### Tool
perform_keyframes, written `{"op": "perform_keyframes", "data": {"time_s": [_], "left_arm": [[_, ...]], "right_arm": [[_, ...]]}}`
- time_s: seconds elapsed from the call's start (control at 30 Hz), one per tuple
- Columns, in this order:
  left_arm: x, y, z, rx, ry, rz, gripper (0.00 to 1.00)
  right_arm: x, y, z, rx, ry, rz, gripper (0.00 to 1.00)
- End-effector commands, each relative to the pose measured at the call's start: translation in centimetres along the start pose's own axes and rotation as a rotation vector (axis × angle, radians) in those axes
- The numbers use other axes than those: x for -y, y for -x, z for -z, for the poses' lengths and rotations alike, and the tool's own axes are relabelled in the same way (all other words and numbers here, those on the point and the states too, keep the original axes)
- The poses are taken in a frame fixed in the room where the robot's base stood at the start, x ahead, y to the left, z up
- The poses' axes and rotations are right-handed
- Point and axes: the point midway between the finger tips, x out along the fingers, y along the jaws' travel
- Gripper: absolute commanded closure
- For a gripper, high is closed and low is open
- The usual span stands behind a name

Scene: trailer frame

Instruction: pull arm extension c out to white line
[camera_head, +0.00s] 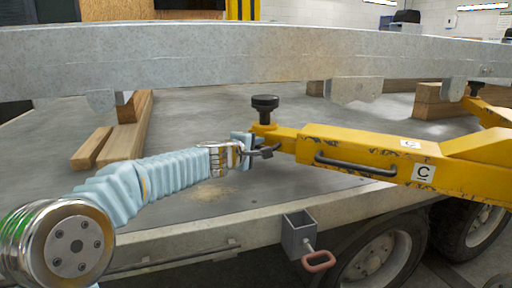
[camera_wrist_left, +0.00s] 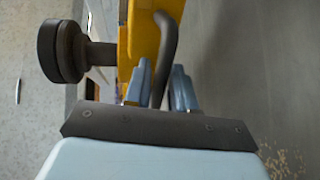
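Arm extension c (camera_head: 276,134) is the short yellow end piece at the left of the yellow arm (camera_head: 359,153), which carries "C" labels. A black knob (camera_head: 265,106) stands on it. A small dark handle (camera_head: 265,152) sticks out at its end; it also shows in the wrist view (camera_wrist_left: 165,50). My left gripper (camera_head: 254,149) is at this handle. In the wrist view its blue-grey fingers (camera_wrist_left: 160,88) lie close together, one on each side of the handle bar, and look shut on it. I see no white line on the extension. My right gripper is out of view.
Wooden blocks (camera_head: 127,133) lie on the grey trailer bed (camera_head: 190,203). A longer dark handle (camera_head: 355,166) is on the yellow arm's side. A bracket with a red-brown handle (camera_head: 318,261) is below, near the wheels.

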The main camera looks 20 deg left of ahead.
Motion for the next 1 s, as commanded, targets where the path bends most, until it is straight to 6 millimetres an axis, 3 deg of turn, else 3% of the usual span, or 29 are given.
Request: {"op": "perform_keyframes", "data": {"time_s": [0.03,0.17,0.57,0.77,1.0], "left_arm": [[0.0,0.0,0.0,0.000,0.000,0.000,0.83],[0.0,0.0,0.0,0.000,0.000,0.000,1.00],[0.0,0.0,0.7,-0.002,0.001,0.001,1.00],[-0.1,0.1,4.6,-0.014,0.001,0.001,1.00],[0.0,0.2,11.4,-0.021,0.000,0.001,1.00]], "right_arm": [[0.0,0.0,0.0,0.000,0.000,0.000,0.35],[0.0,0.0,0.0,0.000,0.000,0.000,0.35],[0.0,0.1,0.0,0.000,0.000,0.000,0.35],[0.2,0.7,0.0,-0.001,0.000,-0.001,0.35],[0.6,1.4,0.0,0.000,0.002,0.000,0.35]]}}
